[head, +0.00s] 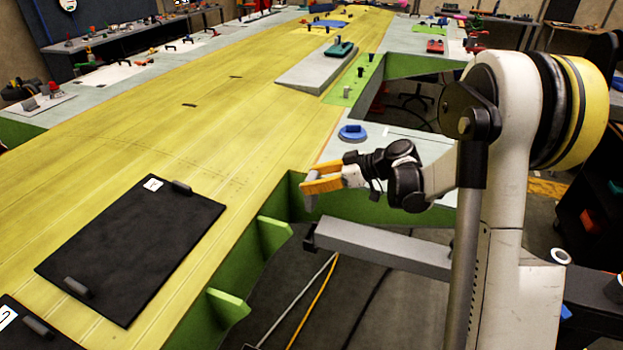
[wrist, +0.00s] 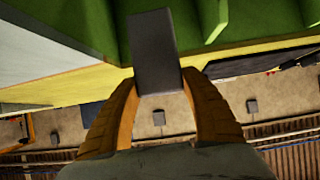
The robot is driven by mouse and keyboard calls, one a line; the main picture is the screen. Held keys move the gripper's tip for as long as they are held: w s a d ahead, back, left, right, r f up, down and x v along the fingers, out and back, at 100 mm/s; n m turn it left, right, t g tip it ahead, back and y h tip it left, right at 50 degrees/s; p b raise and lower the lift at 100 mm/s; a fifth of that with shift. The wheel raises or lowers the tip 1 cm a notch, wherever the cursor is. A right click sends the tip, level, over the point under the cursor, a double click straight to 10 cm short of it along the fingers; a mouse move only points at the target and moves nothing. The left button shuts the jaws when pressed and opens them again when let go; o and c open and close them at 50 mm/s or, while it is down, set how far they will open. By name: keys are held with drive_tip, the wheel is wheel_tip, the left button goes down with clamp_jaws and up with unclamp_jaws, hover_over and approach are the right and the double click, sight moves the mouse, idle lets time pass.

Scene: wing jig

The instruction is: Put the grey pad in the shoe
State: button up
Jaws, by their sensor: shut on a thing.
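My gripper (head: 311,178) has orange fingers and is in the middle of the head view, out past the edge of the yellow surface and above the green frame. It is shut on a small grey pad (head: 312,198), which hangs from the fingertips. In the wrist view the pad (wrist: 155,45) is a dark grey block between the two orange fingers of my gripper (wrist: 158,78), its far end projecting beyond them. I cannot tell for sure which thing is the shoe. A blue round piece (head: 352,132) sits on the pale ledge just behind my gripper.
A long yellow surface (head: 150,130) fills the left and middle. Black boards (head: 140,250) with grey handles lie on it at the front left. Green ribs (head: 273,233) stick out along its near edge. A grey wedge (head: 318,70) carries a teal piece (head: 340,48) farther back.

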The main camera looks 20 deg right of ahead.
sight(316, 198)
drive_tip(key=f+b, duration=0.1)
drive_tip(key=f, duration=0.3)
drive_tip(key=f+b, duration=0.1)
drive_tip(key=f, duration=0.1)
drive_tip(key=shift+s+d+f+b, duration=0.2)
drive_tip(key=shift+d+f+b, duration=0.1)
drive_tip(key=shift+f+b, duration=0.05)
wheel_tip(316, 198, down, 7)
drive_tip(key=b, duration=0.3)
drive_tip(key=shift+b, duration=0.35)
drive_tip(key=shift+f+b, duration=0.4)
drive_tip(key=shift+b, duration=0.1)
drive_tip(key=o, duration=1.3)
drive_tip(key=shift+o, duration=0.2)
drive_tip(key=v, duration=1.2)
